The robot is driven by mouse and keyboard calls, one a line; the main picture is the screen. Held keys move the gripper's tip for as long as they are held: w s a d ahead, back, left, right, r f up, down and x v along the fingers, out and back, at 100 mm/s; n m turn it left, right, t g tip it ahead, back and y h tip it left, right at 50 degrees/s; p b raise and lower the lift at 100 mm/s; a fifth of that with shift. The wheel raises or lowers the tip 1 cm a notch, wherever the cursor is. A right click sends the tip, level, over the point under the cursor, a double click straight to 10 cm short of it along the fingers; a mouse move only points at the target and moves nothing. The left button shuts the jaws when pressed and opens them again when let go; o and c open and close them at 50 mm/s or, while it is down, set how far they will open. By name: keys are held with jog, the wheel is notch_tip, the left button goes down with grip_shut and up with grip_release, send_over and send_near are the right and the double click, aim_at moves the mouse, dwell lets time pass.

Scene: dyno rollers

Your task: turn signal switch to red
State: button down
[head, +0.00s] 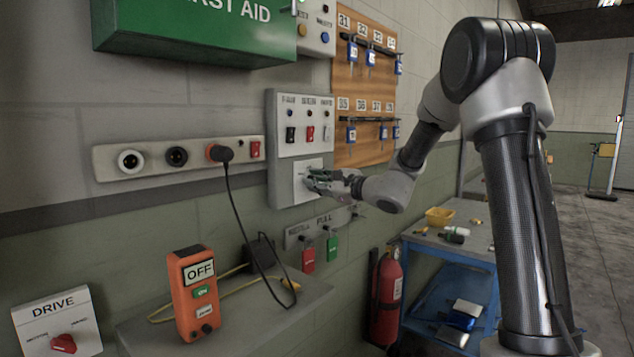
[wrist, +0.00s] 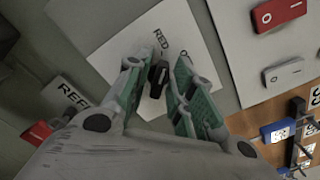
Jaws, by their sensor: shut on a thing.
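The signal switch is a small black knob (wrist: 157,80) on a white plate (wrist: 110,45), seen between my fingers in the wrist view. The word RED is printed on the plate just beyond the knob. A second label at the right is mostly hidden by a finger. I cannot tell exactly which mark the knob points to. My gripper (wrist: 158,68) has its green-padded fingers on either side of the knob, shut on it. In the head view the gripper (head: 318,181) reaches the plate (head: 303,190) low on the grey wall panel and hides the knob.
Rocker switches (head: 310,133) sit above the plate. A key board (head: 362,85) with blue-tagged keys hangs at the right. Red and green padlocks (head: 308,260) hang below. An orange OFF box (head: 194,292) stands on a ledge. A blue cart (head: 440,285) stands below my arm.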

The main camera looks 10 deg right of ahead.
jog(key=shift+n, duration=0.7)
jog(key=c, duration=1.5)
grip_release()
jog(key=v, duration=1.2)
jog(key=shift+f, duration=0.15)
